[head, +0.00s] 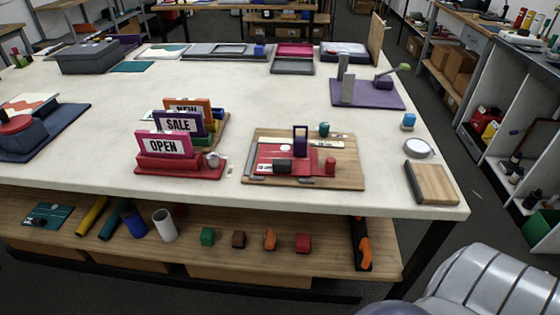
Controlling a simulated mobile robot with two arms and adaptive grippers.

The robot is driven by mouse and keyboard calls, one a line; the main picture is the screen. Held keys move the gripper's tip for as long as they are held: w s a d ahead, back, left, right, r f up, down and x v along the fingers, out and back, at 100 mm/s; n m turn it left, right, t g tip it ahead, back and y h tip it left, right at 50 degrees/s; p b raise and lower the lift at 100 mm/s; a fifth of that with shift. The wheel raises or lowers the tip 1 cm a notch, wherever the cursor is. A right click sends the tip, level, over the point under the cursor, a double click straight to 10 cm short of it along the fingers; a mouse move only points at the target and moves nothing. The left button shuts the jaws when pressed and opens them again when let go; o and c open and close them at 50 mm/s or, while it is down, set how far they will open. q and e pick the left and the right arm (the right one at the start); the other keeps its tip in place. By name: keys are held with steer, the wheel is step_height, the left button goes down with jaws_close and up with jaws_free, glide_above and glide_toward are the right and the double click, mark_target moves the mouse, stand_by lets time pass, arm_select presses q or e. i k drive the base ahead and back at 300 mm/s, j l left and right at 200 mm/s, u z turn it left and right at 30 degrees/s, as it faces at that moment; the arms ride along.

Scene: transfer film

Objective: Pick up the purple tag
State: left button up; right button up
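The pictures do not make clear which piece is the purple tag. A small upright purple frame (300,139) stands on a wooden board (346,172) at the middle right of the table. Two signs at the centre left also have purple-toned edges: the SALE sign (178,125) and, in front of it, the OPEN sign (164,146) in a red base (180,171). The SALE sign's lower part is hidden by the OPEN sign. Neither of my grippers shows in the head view.
An orange-edged sign (187,103) stands behind SALE. A purple mat (375,97) with grey posts lies farther right. A round white dish (418,149) and a wooden block (431,184) sit near the right edge.

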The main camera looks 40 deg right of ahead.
mark_target(300, 142)
steer(key=z, duration=1.25)
